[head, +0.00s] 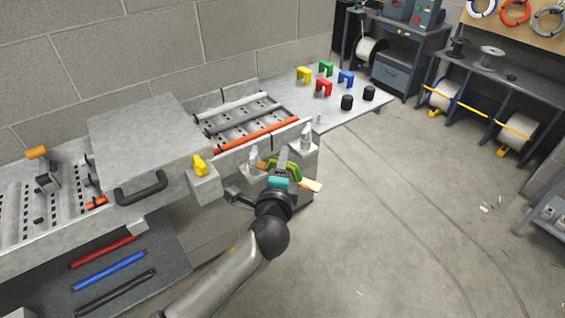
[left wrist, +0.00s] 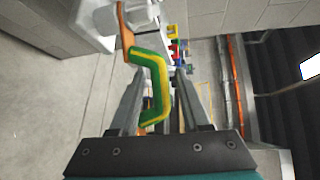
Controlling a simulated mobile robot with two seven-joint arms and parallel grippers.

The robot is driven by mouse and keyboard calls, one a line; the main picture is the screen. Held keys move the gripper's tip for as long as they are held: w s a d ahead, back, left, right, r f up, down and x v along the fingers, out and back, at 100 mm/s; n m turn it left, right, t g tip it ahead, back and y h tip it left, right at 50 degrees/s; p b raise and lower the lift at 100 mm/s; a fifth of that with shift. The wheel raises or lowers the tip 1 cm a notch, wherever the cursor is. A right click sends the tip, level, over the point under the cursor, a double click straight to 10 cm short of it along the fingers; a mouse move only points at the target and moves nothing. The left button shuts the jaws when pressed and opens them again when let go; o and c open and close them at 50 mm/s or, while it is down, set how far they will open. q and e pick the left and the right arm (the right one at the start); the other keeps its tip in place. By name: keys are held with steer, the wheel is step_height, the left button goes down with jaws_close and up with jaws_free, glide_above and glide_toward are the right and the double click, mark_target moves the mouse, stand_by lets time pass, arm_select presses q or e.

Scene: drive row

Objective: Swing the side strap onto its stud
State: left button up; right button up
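The side strap is an orange strip with a green and yellow handle. In the left wrist view its orange end (left wrist: 125,25) lies against a pale block and stud, and the handle (left wrist: 152,78) runs between my fingers. The left fingers (left wrist: 160,90) stand apart around the handle, with a slim gap on the right. A pale upright stud (head: 306,136) stands on a block at the bench corner. My right gripper is out of view.
A second pale peg (head: 253,158) stands left of the gripper. A yellow latch (head: 200,165) and a grey lid with a dark handle (head: 140,188) are further left. Coloured clips (head: 323,88) and black knobs lie on the bench behind.

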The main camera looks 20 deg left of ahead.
arm_select(q)
jaws_close()
stand_by(1.2)
